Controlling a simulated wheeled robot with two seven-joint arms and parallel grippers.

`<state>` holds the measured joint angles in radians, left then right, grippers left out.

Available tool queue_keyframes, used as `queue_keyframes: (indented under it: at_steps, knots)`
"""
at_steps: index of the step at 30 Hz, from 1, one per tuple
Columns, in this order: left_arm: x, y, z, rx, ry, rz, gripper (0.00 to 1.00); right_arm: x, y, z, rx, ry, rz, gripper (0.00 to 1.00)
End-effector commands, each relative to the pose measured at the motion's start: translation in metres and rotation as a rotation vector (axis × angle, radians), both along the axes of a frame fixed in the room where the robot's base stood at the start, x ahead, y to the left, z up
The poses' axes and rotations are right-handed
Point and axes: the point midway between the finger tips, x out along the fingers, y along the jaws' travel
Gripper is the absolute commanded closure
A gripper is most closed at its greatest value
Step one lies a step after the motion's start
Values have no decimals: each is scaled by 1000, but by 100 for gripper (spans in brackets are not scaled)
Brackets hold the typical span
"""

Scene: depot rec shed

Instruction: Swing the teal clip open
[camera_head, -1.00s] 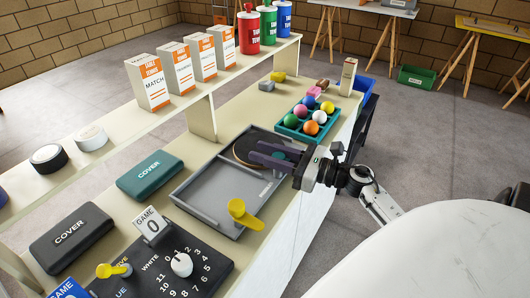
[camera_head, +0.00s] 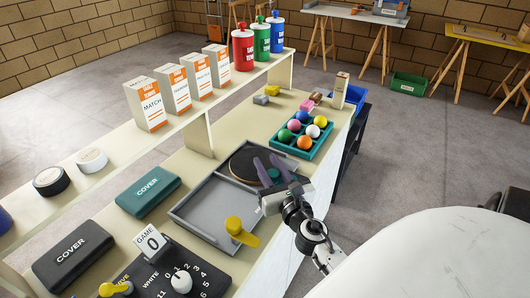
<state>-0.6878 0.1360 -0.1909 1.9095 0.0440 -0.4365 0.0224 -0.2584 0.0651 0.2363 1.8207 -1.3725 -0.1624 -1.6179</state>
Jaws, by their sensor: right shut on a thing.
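The teal clip (camera_head: 273,174) shows as a small dark teal patch at the right part of the grey case (camera_head: 212,242), beside the dark round paddle (camera_head: 245,163). My right gripper (camera_head: 267,161) reaches in from the lower right, its purple-grey fingers over the clip and the paddle's right side. It is shut on the teal clip, most of which the fingers and gripper body hide. A yellow clip (camera_head: 241,232) lies across the front edge of the case, apart from the gripper. My left gripper is not in view.
A teal tray of coloured balls (camera_head: 283,145) stands just beyond the case. A teal cover box (camera_head: 148,190) lies to its left, and a scoreboard with dials (camera_head: 205,281) is in front. A raised shelf (camera_head: 122,146) holds boxes, tape rolls and bottles.

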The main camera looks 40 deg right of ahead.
Motion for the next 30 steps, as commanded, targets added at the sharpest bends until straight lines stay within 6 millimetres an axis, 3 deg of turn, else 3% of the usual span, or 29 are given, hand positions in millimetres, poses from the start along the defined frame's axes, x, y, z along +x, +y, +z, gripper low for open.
queue_keyframes:
  at_steps: [12, 30]
  knots:
    - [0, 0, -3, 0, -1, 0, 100, -3, -6, -1, 3, -1, -211, 95]
    - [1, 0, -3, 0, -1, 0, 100, -4, -8, 0, 1, -1, -247, 95]
